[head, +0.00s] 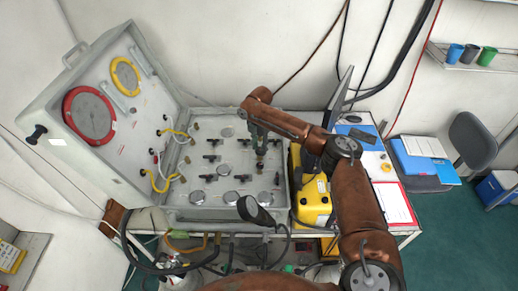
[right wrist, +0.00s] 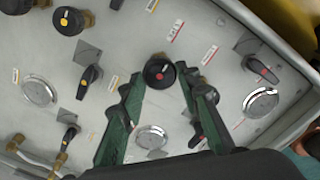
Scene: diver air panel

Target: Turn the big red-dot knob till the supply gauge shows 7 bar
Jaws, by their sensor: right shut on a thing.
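The big red-dot knob (right wrist: 159,71) is a round black knob with a red mark on top, on the grey panel (head: 227,202). My right gripper (head: 260,158) reaches down to the panel from above. In the right wrist view its green fingers stand on both sides of the knob and are shut on it. In the head view the gripper hides the knob. A large red-rimmed gauge (head: 89,115) and a yellow-rimmed gauge (head: 125,76) are on the raised lid. I cannot tell which gauge is the supply gauge, and no reading is legible. My left gripper is not in view.
A small black lever with a red dot (right wrist: 260,69) sits right of the knob. A yellow-dot knob (right wrist: 68,20) is at upper left. Several small round gauges, including one near my fingers (right wrist: 151,138), crowd the panel. A yellow case (head: 312,200) stands to its right.

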